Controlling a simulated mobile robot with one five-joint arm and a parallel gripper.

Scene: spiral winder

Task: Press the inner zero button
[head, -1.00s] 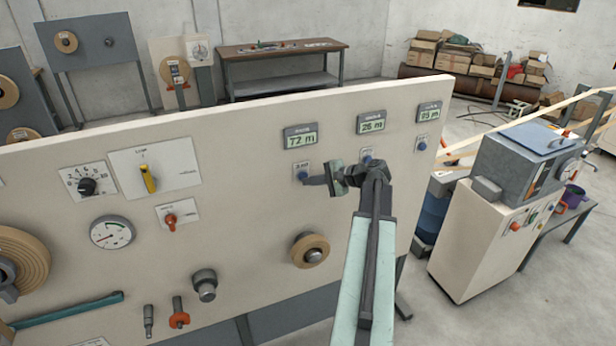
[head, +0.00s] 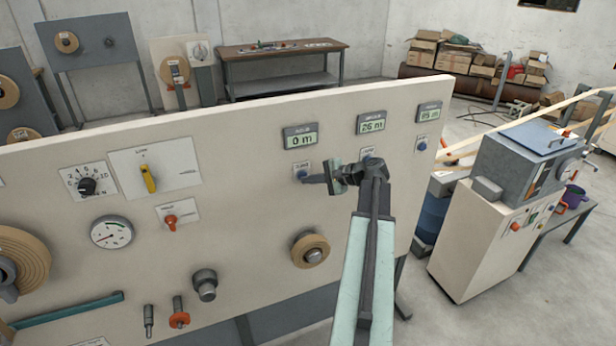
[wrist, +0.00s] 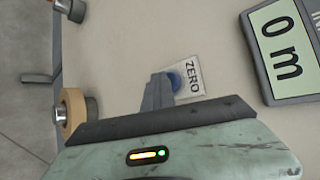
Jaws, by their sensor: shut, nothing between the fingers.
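Three displays sit in a row on the cream panel (head: 240,230), each above a blue button on a small white plate. The left display (head: 300,136) reads 0 m, the middle one (head: 371,121) 26 m, the right one (head: 428,112) about 95 m. My gripper (head: 306,178) is shut and empty, its tip at the left blue button (head: 301,173). In the wrist view the shut fingers (wrist: 160,90) reach the blue button (wrist: 176,80) on its plate marked ZERO, and partly cover it. The display there (wrist: 283,48) reads 0 m. The display labels are too small to read.
The panel also carries a dial knob (head: 87,186), a yellow lever (head: 148,178), a gauge (head: 111,232) and a tape roll (head: 310,249) below the buttons. A grey machine on a cream cabinet (head: 470,240) stands to the right.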

